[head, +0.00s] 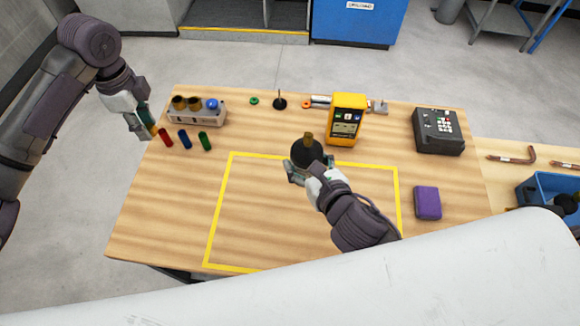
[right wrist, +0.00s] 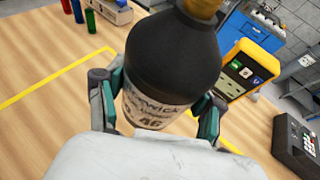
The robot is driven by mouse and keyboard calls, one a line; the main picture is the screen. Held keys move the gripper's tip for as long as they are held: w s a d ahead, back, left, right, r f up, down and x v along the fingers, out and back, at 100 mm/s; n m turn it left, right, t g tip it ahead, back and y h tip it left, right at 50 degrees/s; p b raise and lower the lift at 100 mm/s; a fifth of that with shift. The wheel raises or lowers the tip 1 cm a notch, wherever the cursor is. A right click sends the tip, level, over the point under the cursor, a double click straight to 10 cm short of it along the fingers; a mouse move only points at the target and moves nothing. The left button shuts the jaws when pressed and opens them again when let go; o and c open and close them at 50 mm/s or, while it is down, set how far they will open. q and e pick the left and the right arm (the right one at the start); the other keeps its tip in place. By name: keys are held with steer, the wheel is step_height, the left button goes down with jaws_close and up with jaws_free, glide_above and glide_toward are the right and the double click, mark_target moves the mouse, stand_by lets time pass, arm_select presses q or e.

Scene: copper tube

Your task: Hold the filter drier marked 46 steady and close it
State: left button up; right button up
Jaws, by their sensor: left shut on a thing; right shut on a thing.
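The filter drier (head: 306,152) is a black bottle-like body with a brass neck, upright over the far part of the yellow outline. Its label, reading 46, shows in the right wrist view (right wrist: 150,108). My right gripper (head: 308,171) is shut around its body, a finger on each side in the right wrist view (right wrist: 158,100). My left gripper (head: 148,129) is at the table's left edge, shut on a small brass-coloured piece (head: 154,130), mostly hidden by the fingers. It is well apart from the drier. The top of the brass neck is cut off in the right wrist view.
A grey rack (head: 198,118) holds two brass caps and a blue one. Red (head: 165,137), blue (head: 185,139) and green (head: 204,141) cylinders stand before it. A yellow meter (head: 346,120), dark keypad device (head: 438,131) and purple box (head: 428,203) are right. The outlined area (head: 250,220) is mostly clear.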

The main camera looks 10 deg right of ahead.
steer(key=shift+d+r, duration=0.2)
steer(key=shift+d, duration=0.05)
steer(key=o, duration=1)
steer(key=shift+c, duration=0.2)
steer(key=c, duration=1.1)
steer(key=shift+o, duration=0.2)
